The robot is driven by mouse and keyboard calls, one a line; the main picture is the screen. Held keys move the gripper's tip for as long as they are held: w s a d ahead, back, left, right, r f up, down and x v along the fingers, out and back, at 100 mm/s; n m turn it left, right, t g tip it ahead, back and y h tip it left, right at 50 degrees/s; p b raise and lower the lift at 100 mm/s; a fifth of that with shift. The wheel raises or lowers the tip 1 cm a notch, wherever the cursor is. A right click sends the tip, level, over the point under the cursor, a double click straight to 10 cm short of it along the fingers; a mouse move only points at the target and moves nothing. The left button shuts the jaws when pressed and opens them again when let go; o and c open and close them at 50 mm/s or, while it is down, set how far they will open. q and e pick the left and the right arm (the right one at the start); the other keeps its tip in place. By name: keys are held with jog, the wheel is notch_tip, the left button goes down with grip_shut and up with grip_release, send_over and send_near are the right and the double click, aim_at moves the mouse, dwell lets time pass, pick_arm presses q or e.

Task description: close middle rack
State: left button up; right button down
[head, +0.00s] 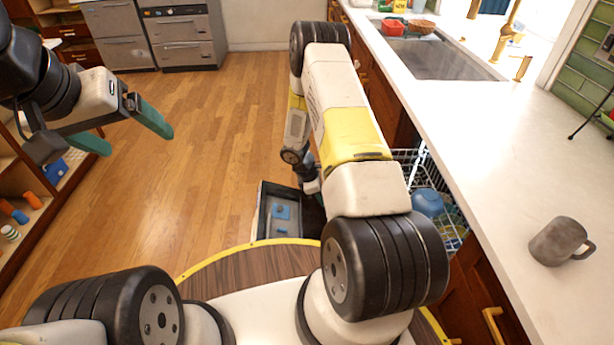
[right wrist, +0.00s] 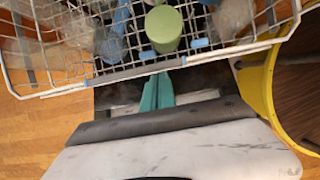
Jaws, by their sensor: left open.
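The middle rack (right wrist: 110,76) is a white wire rack. It fills the top of the right wrist view and holds a green cup (right wrist: 164,27) and several blue and clear pieces. In the head view a white wire rack (head: 405,157) shows partly behind my right arm, with a blue bowl (head: 428,203) near it. My right gripper (right wrist: 157,82) has its teal fingers together, tips at the rack's front rim; I cannot tell if they touch. In the head view my arm hides its fingers. My left gripper (head: 132,135) is open and empty at the upper left, far from the rack.
The open dishwasher door (head: 262,222) lies low in front of my base. A white counter (head: 480,150) runs along the right with a grey mug (head: 560,241) on it. Shelves (head: 30,195) stand at the left. The wooden floor between is clear.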

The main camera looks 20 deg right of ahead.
jog(key=s+d, duration=0.4)
jog(key=d, duration=1.2)
jog(key=s+d, duration=0.4)
jog(key=d, duration=1.2)
jog(key=shift+d, duration=0.3)
